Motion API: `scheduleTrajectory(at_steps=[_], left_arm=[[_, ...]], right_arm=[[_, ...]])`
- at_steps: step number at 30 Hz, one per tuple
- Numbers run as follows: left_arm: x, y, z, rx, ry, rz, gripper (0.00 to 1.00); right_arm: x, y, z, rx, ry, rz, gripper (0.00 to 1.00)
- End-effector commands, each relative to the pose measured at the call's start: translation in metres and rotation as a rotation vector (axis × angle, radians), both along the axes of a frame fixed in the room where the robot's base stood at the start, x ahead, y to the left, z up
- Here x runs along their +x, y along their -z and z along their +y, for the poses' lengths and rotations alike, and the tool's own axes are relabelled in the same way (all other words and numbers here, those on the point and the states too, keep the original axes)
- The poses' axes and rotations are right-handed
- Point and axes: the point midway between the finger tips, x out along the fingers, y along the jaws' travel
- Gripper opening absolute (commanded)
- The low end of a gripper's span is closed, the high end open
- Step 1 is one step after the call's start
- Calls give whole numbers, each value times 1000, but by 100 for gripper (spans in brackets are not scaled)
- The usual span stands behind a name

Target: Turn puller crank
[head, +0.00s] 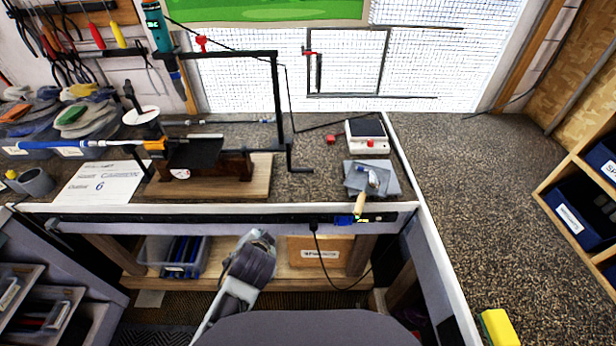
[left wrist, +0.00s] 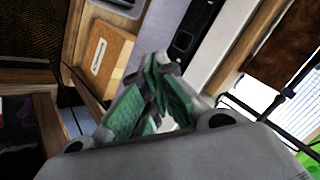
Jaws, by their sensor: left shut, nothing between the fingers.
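The puller (head: 232,168) stands on a wooden base on the bench, with a black-and-brown body. A black cranked bar that looks like its crank (head: 292,160) sticks out at its right end and bends down, then right. A blue-and-white club shaft (head: 75,145) runs out to the left from an orange clamp (head: 155,145). My left gripper (left wrist: 155,92) shows green-padded fingers, shut and empty, in the left wrist view. In the head view my left arm is low in front of the bench, apart from the crank; its fingertips cannot be made out. My right gripper is not in view.
A small scale (head: 367,137) and a grey plate (head: 372,178) with a tool lie right of the crank. A tall black frame (head: 277,100) rises behind it. The bench's front edge (head: 240,208) lies between my arm and the puller.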

Motion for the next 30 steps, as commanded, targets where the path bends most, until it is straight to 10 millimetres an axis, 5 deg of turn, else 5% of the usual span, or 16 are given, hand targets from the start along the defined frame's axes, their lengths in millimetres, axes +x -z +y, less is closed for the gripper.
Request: scheduleTrajectory(at_steps=[9,18,30], left_arm=[[41,-39,-64,272,243,-224,0],[59,-74,-125,521,437,-418,0],[60,-82,-142,591,486,-470,0]], right_arm=[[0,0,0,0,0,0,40],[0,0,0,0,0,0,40],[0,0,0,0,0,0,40]])
